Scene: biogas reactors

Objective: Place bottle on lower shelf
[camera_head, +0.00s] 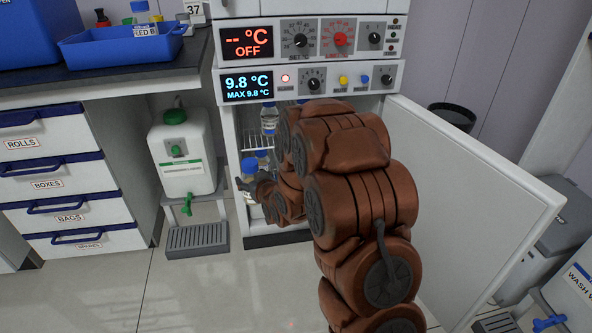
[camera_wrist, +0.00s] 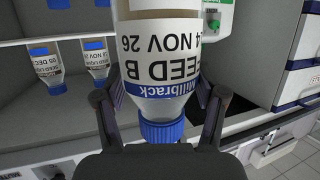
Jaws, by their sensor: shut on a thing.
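My gripper (camera_wrist: 160,110) is shut on a bottle (camera_wrist: 165,50) with a blue cap and a white label reading FEED B, Millbrack, 14 NOV 26. The wrist view is upside down; the fingers hold the bottle by its sides near the neck, and it appears upright. In the head view my gripper (camera_head: 248,184) is at the left side of the open cabinet doorway; my arm hides much of the interior. A wire shelf (camera_wrist: 18,43) crosses behind the bottle in the wrist view. I cannot tell whether the held bottle touches a shelf.
Two labelled bottles (camera_wrist: 46,66) stand on that shelf, and blue caps show below it. The cabinet door (camera_head: 470,185) is open to the right. A white canister (camera_head: 186,160) stands close left of the cabinet. The floor (camera_head: 240,290) in front is clear.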

